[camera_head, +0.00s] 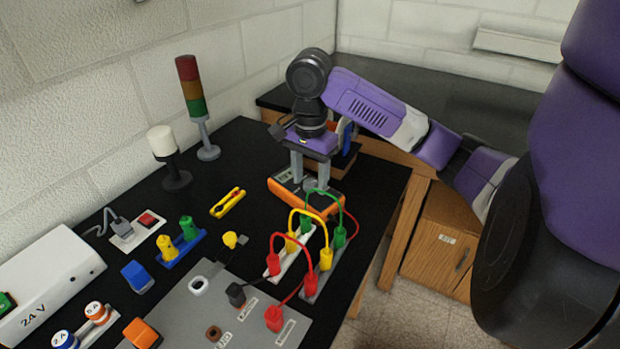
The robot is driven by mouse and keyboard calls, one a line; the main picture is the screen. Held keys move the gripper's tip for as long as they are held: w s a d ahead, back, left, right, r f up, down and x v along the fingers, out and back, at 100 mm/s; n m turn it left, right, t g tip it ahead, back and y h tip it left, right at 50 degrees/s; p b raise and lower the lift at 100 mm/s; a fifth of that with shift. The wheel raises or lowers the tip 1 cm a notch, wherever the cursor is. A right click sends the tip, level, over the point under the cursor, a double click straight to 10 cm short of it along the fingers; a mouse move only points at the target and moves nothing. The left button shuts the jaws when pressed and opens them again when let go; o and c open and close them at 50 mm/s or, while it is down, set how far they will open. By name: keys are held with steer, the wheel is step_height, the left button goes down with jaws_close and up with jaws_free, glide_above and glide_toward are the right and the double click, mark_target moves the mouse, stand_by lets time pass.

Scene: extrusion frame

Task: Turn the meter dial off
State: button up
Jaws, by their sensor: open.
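The orange meter (322,207) lies on the black table near its right edge. Its grey dial (310,186) shows between the fingers, but its pointer setting is too small to read. My gripper (310,181) points down over the meter, with its two grey fingers apart on either side of the dial. I cannot tell whether the fingertips touch the dial or the meter face.
Red, yellow and green plugs with looping cables (303,238) stand close in front of the meter. A stack light (193,100) and a white lamp (163,143) stand at the back left. A yellow tool (228,203) lies left of the meter. A 24 V box (48,278) sits far left.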

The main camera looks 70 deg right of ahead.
jaws_close()
